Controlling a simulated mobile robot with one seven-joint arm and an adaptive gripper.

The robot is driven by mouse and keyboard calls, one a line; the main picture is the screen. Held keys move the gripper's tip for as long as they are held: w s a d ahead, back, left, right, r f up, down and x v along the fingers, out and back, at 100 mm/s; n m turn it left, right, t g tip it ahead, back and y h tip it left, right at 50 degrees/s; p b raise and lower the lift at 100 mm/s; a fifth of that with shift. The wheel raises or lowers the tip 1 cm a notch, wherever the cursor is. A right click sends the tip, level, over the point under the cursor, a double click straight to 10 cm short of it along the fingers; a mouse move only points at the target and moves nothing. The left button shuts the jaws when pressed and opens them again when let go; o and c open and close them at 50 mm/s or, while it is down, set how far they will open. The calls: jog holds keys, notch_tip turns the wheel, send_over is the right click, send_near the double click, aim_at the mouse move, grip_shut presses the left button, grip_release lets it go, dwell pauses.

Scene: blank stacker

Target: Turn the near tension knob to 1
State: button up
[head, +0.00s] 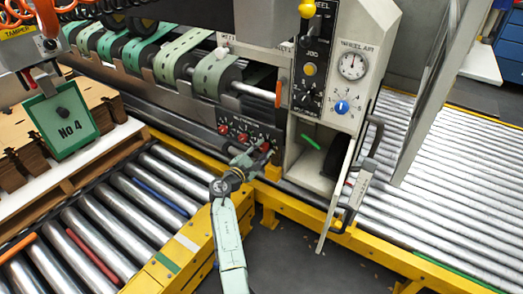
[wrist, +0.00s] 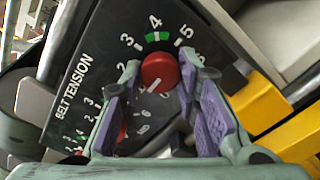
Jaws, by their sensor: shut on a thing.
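The near tension knob (wrist: 158,70) is a round red knob on the black BELT TENSION panel (wrist: 85,50). A white line on it points to the lower left. The numbers 3, 4 and 5 show above it, with a green band at 4. My gripper (wrist: 162,92) is shut on this knob, a purple-padded finger on each side. In the head view my gripper (head: 260,153) reaches the right end of the panel and partly covers the knob there.
Another red knob (wrist: 122,131) sits close beside my left finger. A yellow frame (wrist: 255,105) lies just right of my gripper. In the head view, a roller conveyor (head: 120,215) runs left of my arm, and an open cabinet door (head: 340,195) stands to its right.

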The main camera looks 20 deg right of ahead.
jog(key=o, duration=1.2)
jog(key=v, duration=1.2)
jog(key=shift+d, duration=0.1)
